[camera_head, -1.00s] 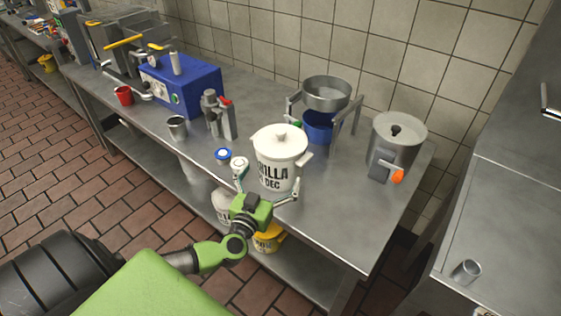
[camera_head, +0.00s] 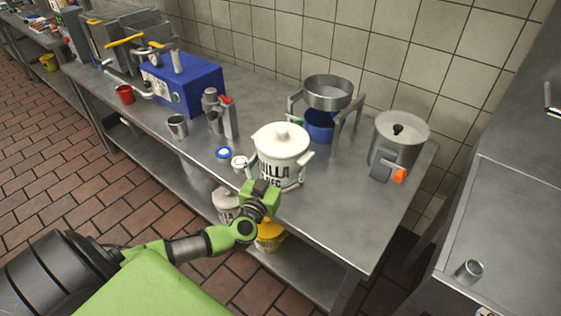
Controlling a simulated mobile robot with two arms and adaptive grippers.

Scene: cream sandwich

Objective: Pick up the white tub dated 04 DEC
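The white tub (camera_head: 281,146) stands upright on the steel table, with a knobbed lid and side handles. Its dark print is partly covered by my gripper; letters like "ILLA" show, and the date cannot be read in full. My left gripper (camera_head: 275,180) is at the tub's front, low on its wall, with its fingers spread towards the two sides. The fingertips are small and partly hidden, so contact cannot be made out. The tub still rests on the table. My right gripper is not in view.
A blue-lidded item (camera_head: 223,152) and a small white item (camera_head: 239,163) lie left of the tub. A steel stand with a bowl (camera_head: 328,90) is behind, and a steel pot (camera_head: 401,138) is to the right. A yellow tub (camera_head: 270,236) is on the lower shelf.

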